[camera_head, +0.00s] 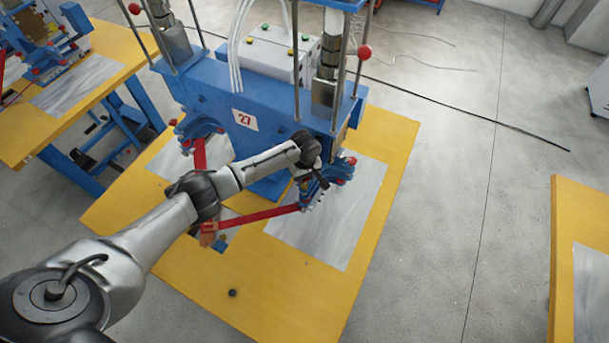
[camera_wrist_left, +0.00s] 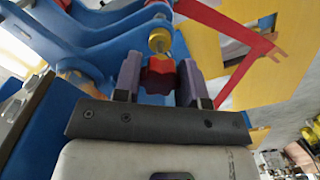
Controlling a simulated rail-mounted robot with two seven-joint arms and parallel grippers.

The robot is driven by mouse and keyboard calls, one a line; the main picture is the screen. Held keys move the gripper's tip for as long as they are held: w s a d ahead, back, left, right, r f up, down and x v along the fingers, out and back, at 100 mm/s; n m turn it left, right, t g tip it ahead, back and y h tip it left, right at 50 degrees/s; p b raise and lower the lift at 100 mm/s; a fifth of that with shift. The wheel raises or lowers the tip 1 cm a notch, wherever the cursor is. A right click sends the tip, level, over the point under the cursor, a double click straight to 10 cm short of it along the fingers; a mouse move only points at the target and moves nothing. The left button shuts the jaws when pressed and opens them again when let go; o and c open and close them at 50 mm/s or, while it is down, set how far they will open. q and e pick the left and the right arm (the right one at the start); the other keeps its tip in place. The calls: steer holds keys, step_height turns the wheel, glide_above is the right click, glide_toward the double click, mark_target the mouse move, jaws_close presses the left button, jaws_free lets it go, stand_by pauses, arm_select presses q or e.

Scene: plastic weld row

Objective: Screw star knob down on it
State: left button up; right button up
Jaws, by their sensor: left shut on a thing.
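A red star knob (camera_wrist_left: 159,75) sits between the two purple fingers of my left gripper (camera_wrist_left: 159,84) in the left wrist view. The gripper is shut on it. Just beyond the knob is a brass-coloured round part (camera_wrist_left: 159,40) at the blue fixture (camera_wrist_left: 75,35); I cannot tell whether the knob is threaded on it. In the head view my left gripper (camera_head: 310,186) is at the right-hand blue clamp fixture (camera_head: 338,170) under the press, and the knob is hidden there. My right gripper is not in view.
A red bar (camera_head: 258,215) lies in front of the fixture. The blue press (camera_head: 235,100) stands on the yellow table (camera_head: 250,315) behind my arm. A small black knob (camera_head: 232,292) is on the table's front part. Another yellow table (camera_head: 565,250) stands at right, across clear floor.

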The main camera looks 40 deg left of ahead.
arm_select(q)
steer(key=shift+f, duration=0.4)
steer(key=shift+p, duration=0.3)
stand_by(0.7)
steer(key=shift+f, duration=0.45)
stand_by(0.3)
steer(key=shift+p, duration=0.35)
stand_by(0.5)
steer(key=shift+f, duration=0.1)
stand_by(0.6)
steer(key=shift+f, duration=0.3)
stand_by(0.3)
